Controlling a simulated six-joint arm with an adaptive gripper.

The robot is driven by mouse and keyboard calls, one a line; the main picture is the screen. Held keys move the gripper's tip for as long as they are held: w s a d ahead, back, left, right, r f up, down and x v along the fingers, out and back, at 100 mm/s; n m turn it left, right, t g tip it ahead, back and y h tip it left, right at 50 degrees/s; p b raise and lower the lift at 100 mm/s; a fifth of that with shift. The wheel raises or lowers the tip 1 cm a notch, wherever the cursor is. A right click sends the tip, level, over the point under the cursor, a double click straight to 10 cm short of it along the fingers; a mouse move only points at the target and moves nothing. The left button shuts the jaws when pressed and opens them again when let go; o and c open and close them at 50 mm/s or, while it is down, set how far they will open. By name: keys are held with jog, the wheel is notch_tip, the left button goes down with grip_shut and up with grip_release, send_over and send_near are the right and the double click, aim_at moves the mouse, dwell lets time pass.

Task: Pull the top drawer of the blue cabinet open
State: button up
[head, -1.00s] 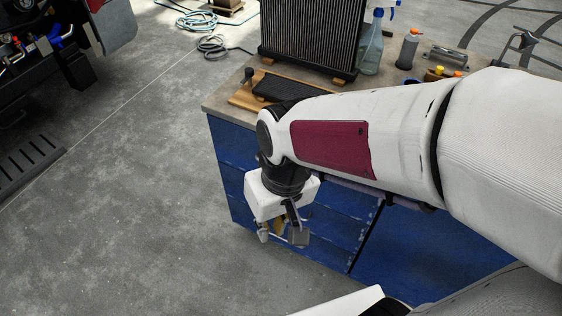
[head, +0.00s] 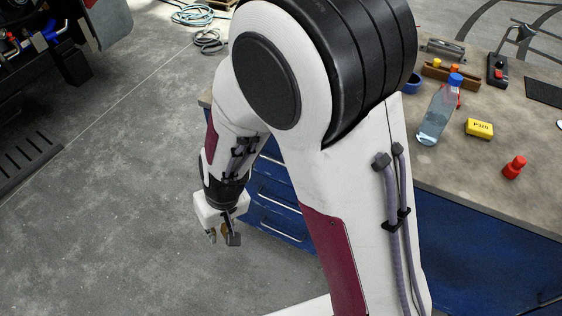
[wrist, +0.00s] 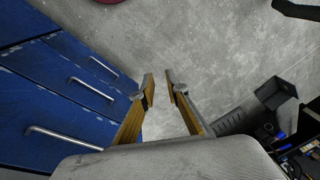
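The blue cabinet (head: 450,240) stands under the bench top, partly hidden behind my arm. Its drawer fronts show at the left in the wrist view (wrist: 30,105), with several bar handles. The top drawer's handle (head: 273,161) shows beside my arm in the head view; the nearest handle in the wrist view (wrist: 62,138) looks like the same one. The drawers look shut. My gripper (head: 224,238) hangs over the floor in front of the cabinet, apart from the handles. In the wrist view its fingers (wrist: 160,88) are apart with nothing between them.
Dark equipment (wrist: 275,110) stands at the right in the wrist view. The concrete floor (head: 120,200) left of my gripper is clear.

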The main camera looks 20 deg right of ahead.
jog(key=w+f+t+h, duration=0.2)
jog(key=w+f, duration=0.3)
jog(key=f, duration=0.6)
jog(key=n+t+h, duration=0.6)
jog(key=t+h, duration=0.2)
jog(key=h, duration=0.3)
send_near(281, 164)
jog(key=r+x, duration=0.1)
jog(key=x, duration=0.2)
jog(key=shift+a+f, duration=0.2)
jog(key=shift+f, duration=0.45)
jog(key=shift+w+d, duration=0.1)
jog(key=shift+d, duration=0.05)
jog(key=shift+x, duration=3.75)
